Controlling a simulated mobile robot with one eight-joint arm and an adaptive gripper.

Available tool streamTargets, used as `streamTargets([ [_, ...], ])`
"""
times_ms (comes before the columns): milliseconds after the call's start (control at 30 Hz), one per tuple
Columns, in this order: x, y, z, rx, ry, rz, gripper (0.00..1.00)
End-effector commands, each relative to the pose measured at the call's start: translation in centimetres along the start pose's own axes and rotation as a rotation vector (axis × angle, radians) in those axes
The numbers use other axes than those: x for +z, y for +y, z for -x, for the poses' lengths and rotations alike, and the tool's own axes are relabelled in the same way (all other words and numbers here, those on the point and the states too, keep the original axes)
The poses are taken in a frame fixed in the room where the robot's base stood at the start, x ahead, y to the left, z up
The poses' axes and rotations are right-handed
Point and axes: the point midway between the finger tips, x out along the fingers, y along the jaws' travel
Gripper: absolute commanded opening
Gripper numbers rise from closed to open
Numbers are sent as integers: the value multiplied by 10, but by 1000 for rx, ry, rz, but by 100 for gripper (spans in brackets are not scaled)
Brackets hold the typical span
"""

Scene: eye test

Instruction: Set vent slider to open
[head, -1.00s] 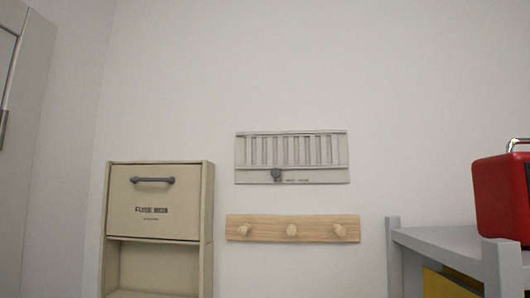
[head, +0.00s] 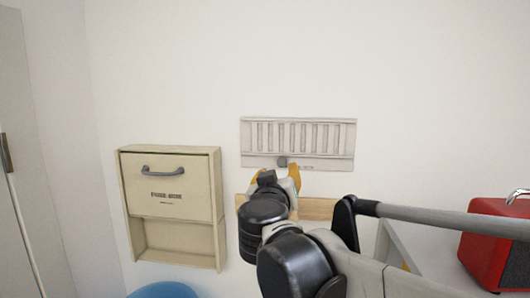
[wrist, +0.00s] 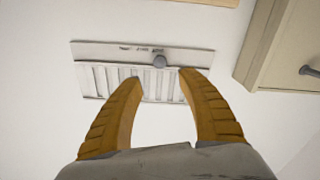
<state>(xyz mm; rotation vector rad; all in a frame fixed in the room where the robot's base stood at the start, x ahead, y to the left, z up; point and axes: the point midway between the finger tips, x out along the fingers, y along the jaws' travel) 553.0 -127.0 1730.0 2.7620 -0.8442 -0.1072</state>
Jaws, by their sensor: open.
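The vent (head: 300,137) is a pale grey slatted panel on the wall. Its slider knob (head: 282,162) is a small dark grey piece on the lower strip, left of the panel's middle. In the wrist view the vent (wrist: 98,52) appears upside down, with the knob (wrist: 159,61) on its strip. My gripper (head: 281,172) is in front of the wall just below the knob. In the wrist view its two orange fingers (wrist: 160,76) are apart, and the knob shows just beyond the gap between their tips. I cannot tell whether either finger touches it.
A wooden peg rail (head: 318,209) is below the vent, partly hidden by my arm. A red box (head: 490,245) and a grey shelf (head: 397,250) are at right. A blue round thing (head: 163,290) is low at left.

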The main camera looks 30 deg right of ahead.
Motion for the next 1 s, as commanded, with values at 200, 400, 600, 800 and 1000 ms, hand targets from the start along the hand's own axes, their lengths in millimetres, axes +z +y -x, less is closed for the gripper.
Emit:
streamTargets([
  [200, 0, 1, -42, 4, -2, 0, 46],
  [400, 1, 1, -78, 3, -2, 0, 46],
  [600, 2, 1, -96, 1, -2, 0, 46],
  [800, 2, 0, -98, 1, -2, 0, 46],
  [1000, 2, 0, -98, 1, -2, 0, 14],
])
